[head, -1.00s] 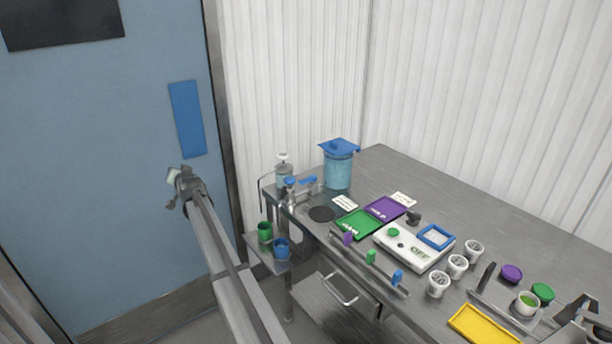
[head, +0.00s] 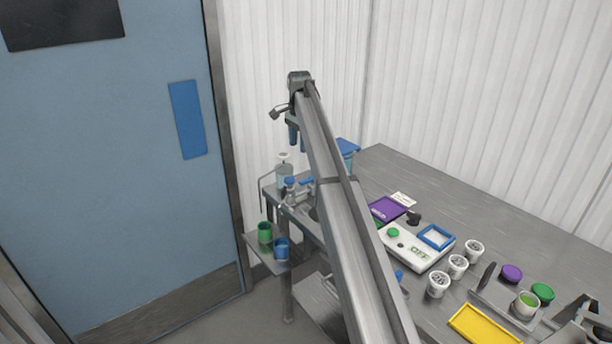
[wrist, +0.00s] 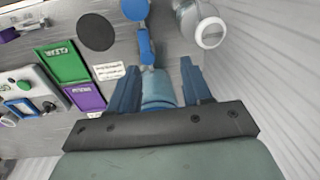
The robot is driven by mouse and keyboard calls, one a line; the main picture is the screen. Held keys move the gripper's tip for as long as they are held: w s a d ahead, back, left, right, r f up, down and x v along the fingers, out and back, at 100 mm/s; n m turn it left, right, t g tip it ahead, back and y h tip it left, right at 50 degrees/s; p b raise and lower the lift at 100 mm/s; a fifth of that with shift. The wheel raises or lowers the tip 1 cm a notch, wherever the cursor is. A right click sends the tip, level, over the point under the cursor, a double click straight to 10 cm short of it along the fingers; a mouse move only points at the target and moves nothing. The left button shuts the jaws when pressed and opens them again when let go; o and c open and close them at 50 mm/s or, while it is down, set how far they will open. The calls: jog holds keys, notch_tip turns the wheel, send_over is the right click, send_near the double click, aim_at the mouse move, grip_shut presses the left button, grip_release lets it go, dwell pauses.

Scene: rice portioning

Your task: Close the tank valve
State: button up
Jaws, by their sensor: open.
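The tank is mostly behind my arm in the head view, with part of its blue lid (head: 348,146) showing. In the wrist view, its pale blue body (wrist: 158,92) appears between and beyond my fingers. The blue valve lever (head: 307,181) sits on metal pipework left of the tank, and it also shows just past my fingertips in the wrist view (wrist: 146,48). A blue knob (head: 290,181) is beside it, also at the top of the wrist view (wrist: 135,9). My gripper (head: 298,138) is open, pointing down above the valve area and apart from the lever. Its fingers (wrist: 160,68) hold nothing.
A clear bottle with a white top (head: 284,172) stands left of the valve, close to my right finger in the wrist view (wrist: 206,31). Green (head: 265,232) and blue (head: 282,248) cups sit on a low side shelf. A scale (head: 418,247) and several white cups occupy the table.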

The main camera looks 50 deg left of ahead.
aim_at(306, 180)
jog(key=shift+m+h, duration=0.3)
jog(key=shift+h, duration=0.1)
jog(key=f, duration=0.4)
jog(key=w+d+f, duration=0.1)
jog(key=f, duration=0.3)
jog(key=d+f, duration=0.1)
jog(key=f, duration=0.3)
jog(key=shift+w+f, duration=0.2)
grip_shut()
